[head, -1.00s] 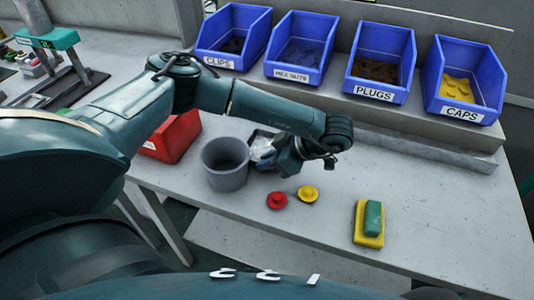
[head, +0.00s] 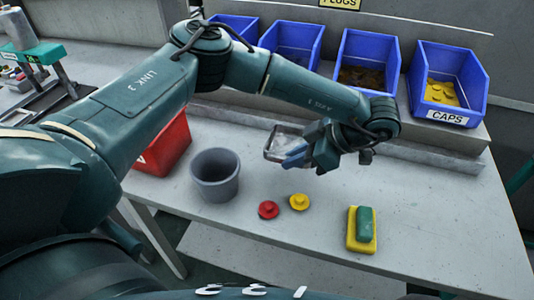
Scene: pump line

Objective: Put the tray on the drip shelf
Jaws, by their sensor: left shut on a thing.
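A small shallow metal-grey tray (head: 270,148) is in the jaws of my left gripper (head: 296,154). The gripper is shut on it and holds it tilted above the workbench, behind and to the right of a grey bucket. Part of the tray is hidden behind the gripper. My right gripper is not in view. I cannot tell for certain which surface is the drip shelf.
The grey bucket (head: 215,176), a red bin (head: 165,147), a red cap (head: 268,210), a yellow cap (head: 299,202) and a green-and-yellow sponge (head: 362,230) stand on the bench (head: 440,225). Blue bins (head: 447,85) line the raised ledge behind. The bench's right side is clear.

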